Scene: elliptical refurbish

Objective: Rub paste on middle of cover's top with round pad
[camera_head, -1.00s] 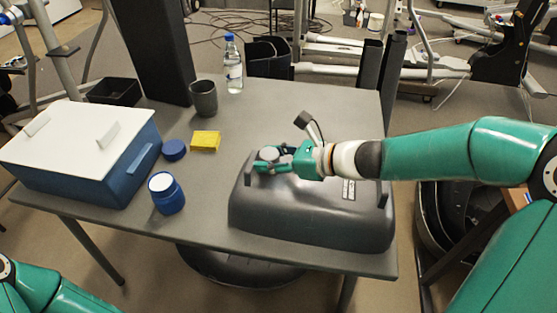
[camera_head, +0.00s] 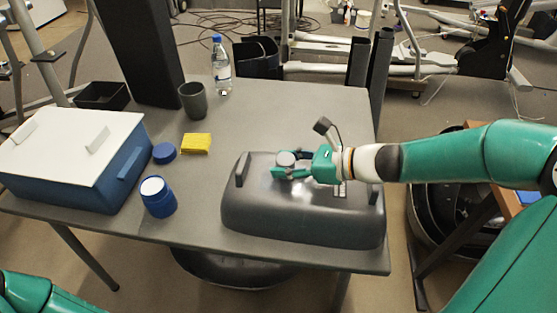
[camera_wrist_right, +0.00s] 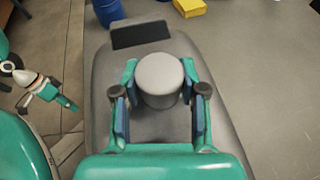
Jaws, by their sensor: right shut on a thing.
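The dark grey cover (camera_head: 300,225) lies on the table, with an upright black lug near each end. My right gripper (camera_head: 291,166) is over the cover's top, left of its middle in the head view. It is shut on the round grey pad (camera_head: 287,158). In the right wrist view the pad (camera_wrist_right: 159,78) sits between the two fingers, above the cover (camera_wrist_right: 100,100). I cannot tell whether the pad touches the cover. An open blue jar (camera_head: 158,198) with white contents, perhaps the paste, stands left of the cover. No paste shows clearly on the cover.
A blue lid (camera_head: 164,153) and a yellow sponge (camera_head: 196,143) lie behind the jar. A blue box with a white top (camera_head: 70,145) fills the table's left side. A grey cup (camera_head: 192,100) and a water bottle (camera_head: 221,65) stand at the back. The table's back right (camera_head: 320,105) is clear.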

